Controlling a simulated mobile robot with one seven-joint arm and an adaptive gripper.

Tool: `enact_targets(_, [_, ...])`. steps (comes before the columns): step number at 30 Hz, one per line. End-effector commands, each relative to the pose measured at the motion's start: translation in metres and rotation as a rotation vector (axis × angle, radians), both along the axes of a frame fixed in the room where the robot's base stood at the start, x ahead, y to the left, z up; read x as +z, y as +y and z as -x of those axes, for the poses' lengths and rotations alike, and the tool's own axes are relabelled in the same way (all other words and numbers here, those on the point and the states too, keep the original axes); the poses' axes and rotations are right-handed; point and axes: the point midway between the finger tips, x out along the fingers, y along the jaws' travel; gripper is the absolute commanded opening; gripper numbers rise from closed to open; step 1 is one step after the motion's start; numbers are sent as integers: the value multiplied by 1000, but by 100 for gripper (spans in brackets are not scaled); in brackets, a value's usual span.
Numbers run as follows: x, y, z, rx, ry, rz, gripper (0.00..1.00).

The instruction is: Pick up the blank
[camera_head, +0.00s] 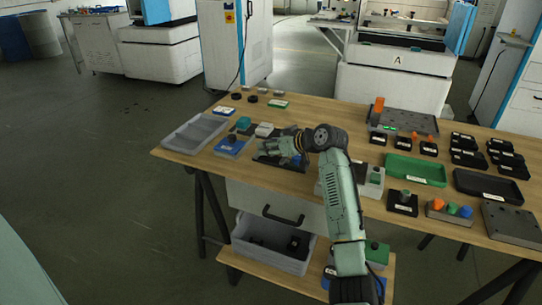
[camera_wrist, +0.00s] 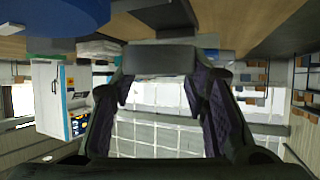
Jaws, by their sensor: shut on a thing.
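My gripper (camera_head: 270,148) is low over the left part of the wooden table, above a dark mat or tray (camera_head: 268,160). In the wrist view my two dark fingers (camera_wrist: 160,80) reach forward with a dark grey block (camera_wrist: 160,60) between their tips. I take this block to be the blank, and the gripper is shut on it. In the head view the gripper hides the block, and I cannot tell whether it touches the surface below.
A large blue shape (camera_wrist: 55,15) is close at the wrist view's top left. Green (camera_head: 415,170) and black (camera_head: 490,187) trays are on the right.

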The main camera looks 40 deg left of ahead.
Motion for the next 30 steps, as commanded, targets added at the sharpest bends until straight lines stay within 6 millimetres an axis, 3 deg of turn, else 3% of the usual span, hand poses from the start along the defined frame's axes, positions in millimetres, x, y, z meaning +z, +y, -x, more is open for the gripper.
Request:
enact_targets(1, [8,1,2,4,-6,-3,0])
enact_targets(18, [15,-46,127,4,1,3,0])
enact_targets(24, [18,-53,147,4,3,4,0])
enact_targets(30, [19,-55,152,3,3,4,0])
